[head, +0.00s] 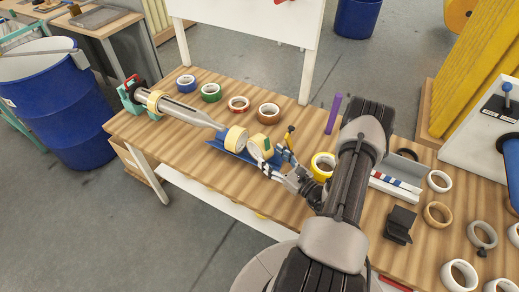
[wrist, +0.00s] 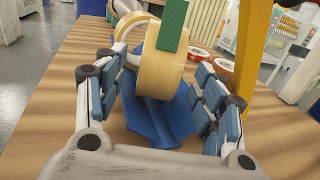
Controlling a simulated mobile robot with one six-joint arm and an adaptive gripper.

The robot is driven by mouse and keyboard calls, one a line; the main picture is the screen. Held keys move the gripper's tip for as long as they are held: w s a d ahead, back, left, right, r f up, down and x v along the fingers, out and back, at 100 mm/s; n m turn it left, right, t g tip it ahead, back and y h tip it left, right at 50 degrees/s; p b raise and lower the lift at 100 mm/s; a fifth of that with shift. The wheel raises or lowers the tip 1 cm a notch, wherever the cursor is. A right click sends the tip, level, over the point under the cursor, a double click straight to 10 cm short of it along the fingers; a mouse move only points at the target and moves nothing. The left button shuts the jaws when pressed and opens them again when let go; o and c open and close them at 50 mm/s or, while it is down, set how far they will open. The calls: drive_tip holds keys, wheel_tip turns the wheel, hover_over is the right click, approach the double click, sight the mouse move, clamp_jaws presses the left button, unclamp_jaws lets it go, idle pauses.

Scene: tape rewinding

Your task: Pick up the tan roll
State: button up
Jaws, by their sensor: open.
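A pale tan roll (wrist: 158,75) stands on edge over a blue cradle (wrist: 140,112) in the wrist view, between and beyond my fingers. It seems to be the tan roll (head: 256,146) nearest my gripper (head: 271,166) in the head view. My gripper (wrist: 157,90) is open, one padded finger on each side of the roll. I cannot tell whether either finger touches it. A green upright piece (wrist: 173,25) covers part of the roll's upper face. A second tan roll (head: 236,139) is just left of it, at the end of a metal shaft (head: 190,112).
Another tan roll (head: 154,101) sits around the shaft's far end. Blue (head: 186,83), green (head: 211,92), red-patterned (head: 239,104) and brown (head: 269,113) rolls lie behind. A yellow roll (head: 322,165) is close to my arm. A yellow post (wrist: 248,55) rises at right. Bare table lies front left.

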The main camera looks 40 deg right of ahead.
drive_tip(key=shift+w, duration=0.6)
drive_tip(key=shift+c, duration=0.4)
drive_tip(key=c, duration=1.3)
drive_tip(key=shift+r, duration=0.1)
